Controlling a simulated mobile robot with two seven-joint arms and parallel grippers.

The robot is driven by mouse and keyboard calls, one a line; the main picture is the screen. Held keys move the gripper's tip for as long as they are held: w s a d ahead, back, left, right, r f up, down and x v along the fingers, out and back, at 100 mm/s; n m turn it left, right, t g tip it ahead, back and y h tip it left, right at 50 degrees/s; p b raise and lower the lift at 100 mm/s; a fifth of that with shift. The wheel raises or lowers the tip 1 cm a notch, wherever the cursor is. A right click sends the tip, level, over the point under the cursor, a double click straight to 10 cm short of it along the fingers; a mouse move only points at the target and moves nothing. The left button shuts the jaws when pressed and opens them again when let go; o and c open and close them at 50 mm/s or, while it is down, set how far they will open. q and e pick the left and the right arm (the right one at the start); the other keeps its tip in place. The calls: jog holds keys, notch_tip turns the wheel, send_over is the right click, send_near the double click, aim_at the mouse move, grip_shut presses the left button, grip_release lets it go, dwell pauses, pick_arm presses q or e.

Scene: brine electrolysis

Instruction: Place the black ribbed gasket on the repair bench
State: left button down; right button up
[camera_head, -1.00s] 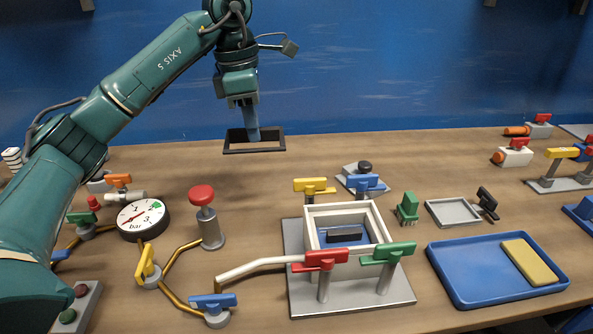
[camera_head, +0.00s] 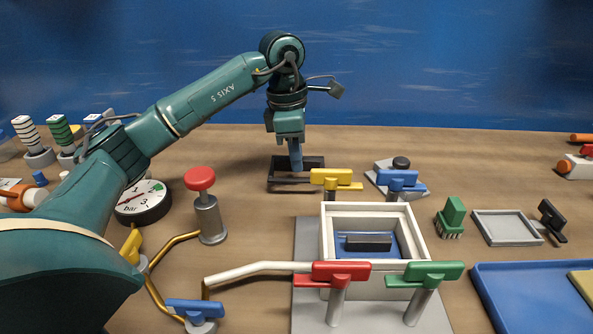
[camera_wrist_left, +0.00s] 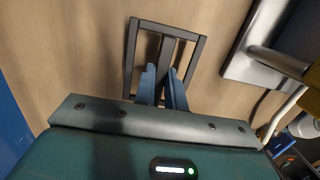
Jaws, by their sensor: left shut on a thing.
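My left gripper (camera_head: 296,166) is shut on a black rectangular frame-like gasket (camera_head: 312,161) above the back middle of the wooden table. In the left wrist view the blue fingers (camera_wrist_left: 162,78) close on a middle bar of the gasket (camera_wrist_left: 131,50), whose outer frame extends around them. I cannot tell whether its underside touches the table, and its ribs are too small to make out. No surface is clearly marked as the repair bench. My right gripper is not in view.
A white open box (camera_head: 327,229) with a dark block inside stands on a grey plate (camera_head: 308,250), near yellow, blue, red and green valve handles. A pressure gauge (camera_head: 142,202) and red-topped post (camera_head: 209,215) stand left. A grey tray (camera_head: 507,229) and blue tray (camera_head: 500,292) are right.

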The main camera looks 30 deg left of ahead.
pick_arm(q)
jog(key=shift+f, duration=1.6)
jog(key=shift+f+b, duration=0.2)
jog(key=shift+b, duration=0.1)
jog(key=c, duration=1.5)
grip_release()
jog(key=shift+o, duration=0.2)
jog(key=shift+r, duration=0.1)
jog(key=r, duration=0.4)
jog(key=a+r+p, duration=0.1)
jog(key=r, duration=0.3)
jog(key=r+p, duration=0.1)
jog(key=r, duration=0.3)
jog(key=shift+s+a+r, duration=0.1)
jog(key=shift+s+a, duration=0.05)
jog(key=shift+s, duration=0.2)
